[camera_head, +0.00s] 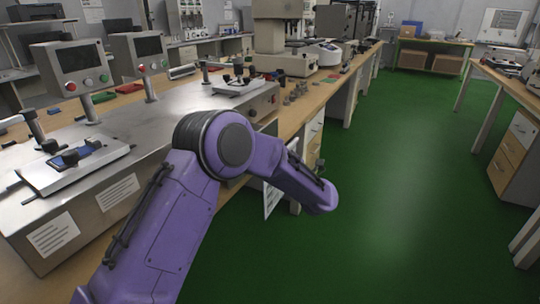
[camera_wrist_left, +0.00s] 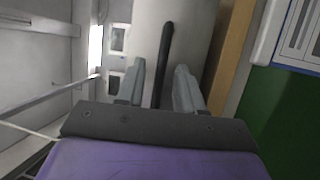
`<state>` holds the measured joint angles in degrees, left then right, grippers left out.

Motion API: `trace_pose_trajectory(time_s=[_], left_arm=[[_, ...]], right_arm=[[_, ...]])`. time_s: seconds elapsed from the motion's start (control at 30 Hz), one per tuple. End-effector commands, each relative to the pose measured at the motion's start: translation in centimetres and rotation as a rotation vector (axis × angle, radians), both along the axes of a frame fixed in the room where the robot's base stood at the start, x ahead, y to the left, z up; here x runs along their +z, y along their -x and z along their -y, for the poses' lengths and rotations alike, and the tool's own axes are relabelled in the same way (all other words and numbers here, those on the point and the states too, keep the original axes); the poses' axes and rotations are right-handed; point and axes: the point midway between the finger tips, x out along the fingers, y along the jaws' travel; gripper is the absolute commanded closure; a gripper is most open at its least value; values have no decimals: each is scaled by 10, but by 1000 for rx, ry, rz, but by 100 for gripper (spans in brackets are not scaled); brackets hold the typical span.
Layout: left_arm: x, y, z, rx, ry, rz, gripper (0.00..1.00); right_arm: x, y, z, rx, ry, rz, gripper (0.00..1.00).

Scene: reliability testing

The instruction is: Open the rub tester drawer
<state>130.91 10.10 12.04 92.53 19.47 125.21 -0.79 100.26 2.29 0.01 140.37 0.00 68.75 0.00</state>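The rub tester appears to be the long silver machine (camera_head: 130,125) on the bench in the head view; I cannot tell for certain. My purple left arm (camera_head: 185,215) crosses in front of it, and its gripper is hidden in that view. In the left wrist view, my left gripper (camera_wrist_left: 160,66) is open, its two grey fingers apart. A long black bar handle (camera_wrist_left: 166,45) on a pale panel (camera_wrist_left: 190,30) shows between the fingers, with gaps on both sides. I cannot tell whether this panel is the drawer front. My right gripper is in neither view.
Two control boxes with screens (camera_head: 80,58) (camera_head: 137,48) stand on the machine. A wooden bench (camera_head: 310,105) with more instruments runs to the back. Drawer cabinets (camera_head: 515,155) stand at the right. The green floor (camera_head: 380,200) between is clear.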

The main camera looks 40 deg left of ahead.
Motion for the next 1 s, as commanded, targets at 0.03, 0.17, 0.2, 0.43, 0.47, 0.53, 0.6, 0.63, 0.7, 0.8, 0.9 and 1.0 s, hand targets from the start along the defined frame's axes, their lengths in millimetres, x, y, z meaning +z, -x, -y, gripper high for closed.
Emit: trace_pose_trajectory(time_s=[0.03, 0.17, 0.2, 0.43, 0.47, 0.53, 0.6, 0.63, 0.7, 0.8, 0.9, 1.0], left_arm=[[0, 0, 0, -1, 0, 0, 64], [0, 0, 1, -1, 0, 0, 64], [0, 0, 1, -2, 0, 0, 64], [-6, 6, 32, -7, -3, -3, 64], [-7, 8, 39, -7, -3, -2, 64], [-10, 12, 56, -7, -3, -2, 64], [-12, 16, 72, -5, -3, -1, 64], [-13, 18, 77, -5, -3, -1, 64], [-15, 20, 89, -4, -1, -1, 64], [-17, 23, 98, -2, -1, 0, 64], [-18, 24, 101, 0, 0, 0, 64], [-18, 24, 102, 0, 0, 0, 64]], right_arm=[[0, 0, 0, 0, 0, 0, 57], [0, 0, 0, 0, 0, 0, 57], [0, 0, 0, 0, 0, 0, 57], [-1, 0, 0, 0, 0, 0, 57], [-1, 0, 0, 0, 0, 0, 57], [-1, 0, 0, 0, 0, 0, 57], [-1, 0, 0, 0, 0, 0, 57], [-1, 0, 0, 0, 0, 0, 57], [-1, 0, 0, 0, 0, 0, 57], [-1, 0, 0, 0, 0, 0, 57], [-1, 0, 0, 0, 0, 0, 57], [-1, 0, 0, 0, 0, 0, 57]])
